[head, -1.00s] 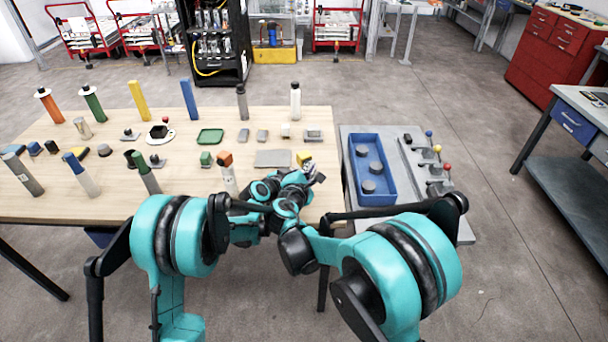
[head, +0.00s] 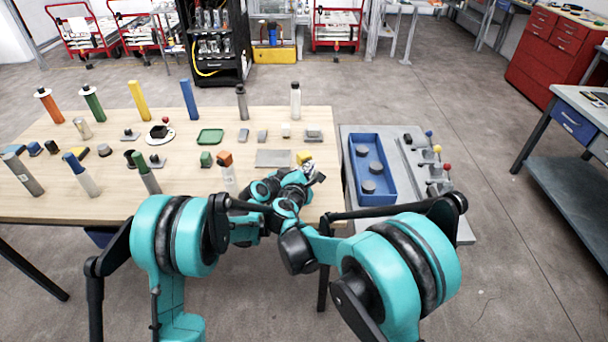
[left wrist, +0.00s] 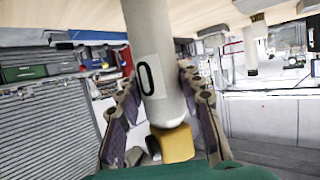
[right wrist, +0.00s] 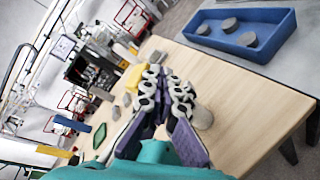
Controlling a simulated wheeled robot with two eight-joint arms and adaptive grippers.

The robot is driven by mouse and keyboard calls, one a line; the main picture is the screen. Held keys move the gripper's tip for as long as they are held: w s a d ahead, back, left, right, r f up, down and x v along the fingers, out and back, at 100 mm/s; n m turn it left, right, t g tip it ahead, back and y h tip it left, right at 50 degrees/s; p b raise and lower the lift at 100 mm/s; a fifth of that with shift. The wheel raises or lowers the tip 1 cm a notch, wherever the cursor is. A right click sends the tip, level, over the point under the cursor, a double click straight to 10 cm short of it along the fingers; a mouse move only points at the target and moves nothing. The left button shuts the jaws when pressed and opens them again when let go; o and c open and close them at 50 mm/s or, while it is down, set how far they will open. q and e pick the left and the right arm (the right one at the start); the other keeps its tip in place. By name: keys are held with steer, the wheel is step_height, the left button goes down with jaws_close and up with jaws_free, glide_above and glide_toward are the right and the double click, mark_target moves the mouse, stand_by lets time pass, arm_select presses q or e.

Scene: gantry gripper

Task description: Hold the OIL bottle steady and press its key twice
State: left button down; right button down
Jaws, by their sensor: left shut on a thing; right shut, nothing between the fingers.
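The OIL bottle (left wrist: 152,50) is a pale cylinder with a white label, on which one dark round letter shows in the left wrist view. Its yellow top (left wrist: 174,144) points down in that upside-down picture; in the head view a yellow part (head: 304,158) shows beside my right gripper. My left gripper (left wrist: 163,105) has its fingers on both sides of the bottle body, shut on it; the arms hide it in the head view. My right gripper (right wrist: 165,85) is shut and empty, close to the yellow top (right wrist: 133,78). I cannot tell whether it touches the key.
An orange-topped white bottle (head: 228,172) stands just left of my arms. A grey plate (head: 273,158) lies near the yellow part. The blue tray (head: 391,188) with grey discs is on the right. Several other bottles and small parts cover the wooden table (head: 322,125).

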stand_by(0.4)
steer(key=shift+w+a, duration=0.25)
steer(key=shift+w, duration=0.2)
steer(key=shift+s, duration=0.15)
steer(key=shift+s+d, duration=0.15)
steer(key=shift+s, duration=0.2)
steer(key=shift+s+d, duration=0.5)
steer(key=shift+s, duration=0.35)
steer(key=shift+s+d, duration=0.45)
steer(key=shift+s, duration=0.45)
steer(key=shift+s+d, duration=0.5)
steer(key=shift+s, duration=0.35)
